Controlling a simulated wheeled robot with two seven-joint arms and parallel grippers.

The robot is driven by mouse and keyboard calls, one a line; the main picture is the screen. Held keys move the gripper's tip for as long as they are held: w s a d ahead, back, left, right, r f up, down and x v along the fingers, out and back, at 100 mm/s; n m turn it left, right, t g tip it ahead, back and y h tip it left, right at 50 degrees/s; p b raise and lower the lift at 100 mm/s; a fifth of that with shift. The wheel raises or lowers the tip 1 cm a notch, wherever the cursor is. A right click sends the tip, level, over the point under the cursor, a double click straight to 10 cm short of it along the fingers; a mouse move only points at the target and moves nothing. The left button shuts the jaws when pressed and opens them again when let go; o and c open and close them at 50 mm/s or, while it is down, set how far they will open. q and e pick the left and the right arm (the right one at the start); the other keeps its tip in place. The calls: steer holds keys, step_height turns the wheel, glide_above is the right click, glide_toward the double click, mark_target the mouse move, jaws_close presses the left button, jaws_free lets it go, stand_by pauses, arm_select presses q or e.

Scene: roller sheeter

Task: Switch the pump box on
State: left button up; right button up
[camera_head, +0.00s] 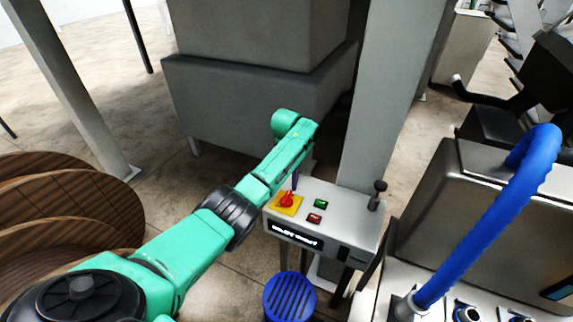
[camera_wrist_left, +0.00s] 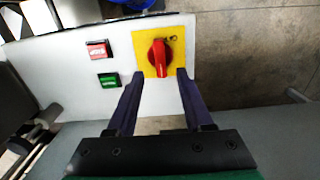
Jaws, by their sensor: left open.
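The pump box (camera_head: 340,217) is a light grey box with a sloped top panel, in front of a grey post. A red rotary switch (camera_head: 287,199) on a yellow plate sits at its left end. Beside the switch are a green button (camera_head: 321,204) and a red button (camera_head: 314,218). In the left wrist view the red switch (camera_wrist_left: 159,57) lies just beyond the fingertips. My left gripper (camera_wrist_left: 155,80) is open, its two dark fingers spread on either side of the yellow plate's lower part. I cannot tell whether the fingers touch the panel. My right gripper is not in view.
A blue slatted round object (camera_head: 289,297) stands below the box. A blue hose (camera_head: 490,220) rises from a metal machine at the right. A black-knobbed post (camera_head: 378,190) stands at the box's right end. Wooden discs (camera_head: 60,225) are at the left.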

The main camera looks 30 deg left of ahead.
mark_target(287, 196)
arm_select(q)
step_height(287, 196, up, 8)
steer(key=b, duration=0.1)
steer(key=shift+r, duration=0.2)
stand_by(0.5)
